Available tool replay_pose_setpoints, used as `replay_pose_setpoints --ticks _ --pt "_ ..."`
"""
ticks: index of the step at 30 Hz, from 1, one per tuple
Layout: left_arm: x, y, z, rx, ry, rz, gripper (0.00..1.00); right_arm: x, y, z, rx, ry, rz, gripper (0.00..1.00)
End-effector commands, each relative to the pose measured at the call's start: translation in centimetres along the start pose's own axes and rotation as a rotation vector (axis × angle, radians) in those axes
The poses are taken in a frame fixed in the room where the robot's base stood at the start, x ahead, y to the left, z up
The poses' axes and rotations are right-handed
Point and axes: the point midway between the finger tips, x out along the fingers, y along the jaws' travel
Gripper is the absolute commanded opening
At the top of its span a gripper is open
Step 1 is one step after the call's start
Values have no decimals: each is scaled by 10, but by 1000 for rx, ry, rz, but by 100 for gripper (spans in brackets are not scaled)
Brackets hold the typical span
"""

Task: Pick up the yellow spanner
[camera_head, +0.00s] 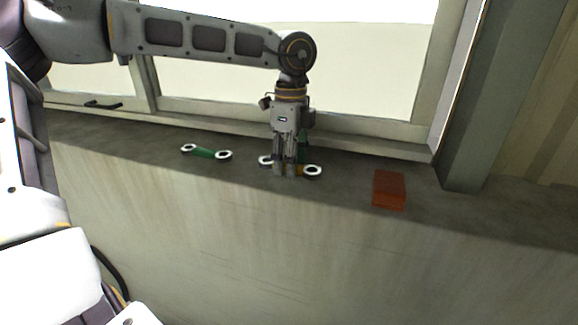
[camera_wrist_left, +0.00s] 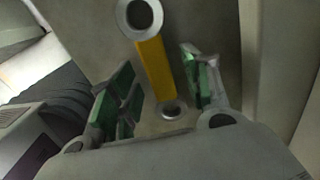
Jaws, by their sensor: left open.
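The yellow spanner (camera_head: 312,171) lies on the grey ledge below the window, with a pale ring at each end. In the head view my left gripper (camera_head: 286,172) points down over it and hides most of its yellow middle. In the left wrist view the yellow shaft of the spanner (camera_wrist_left: 155,68) runs between the two green-padded fingers of my left gripper (camera_wrist_left: 165,92). The fingers are apart, one on each side of the shaft. I cannot tell whether they touch it. My right gripper is not in view.
A green spanner (camera_head: 205,153) lies on the ledge to the left. A red-brown block (camera_head: 389,189) lies to the right, near the front edge. The window frame (camera_head: 350,137) rises behind the ledge, and a grey post (camera_head: 480,110) stands at the right.

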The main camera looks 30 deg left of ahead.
Motion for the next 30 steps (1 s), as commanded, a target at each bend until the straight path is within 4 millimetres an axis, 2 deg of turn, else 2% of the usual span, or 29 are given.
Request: replay_pose_setpoints --ticks 11,22,30 --pt "0 0 0 0 0 0 48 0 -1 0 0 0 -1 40" --pt "0 0 0 0 0 0 2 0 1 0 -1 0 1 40" --pt "-1 0 0 0 0 -1 0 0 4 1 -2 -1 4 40"
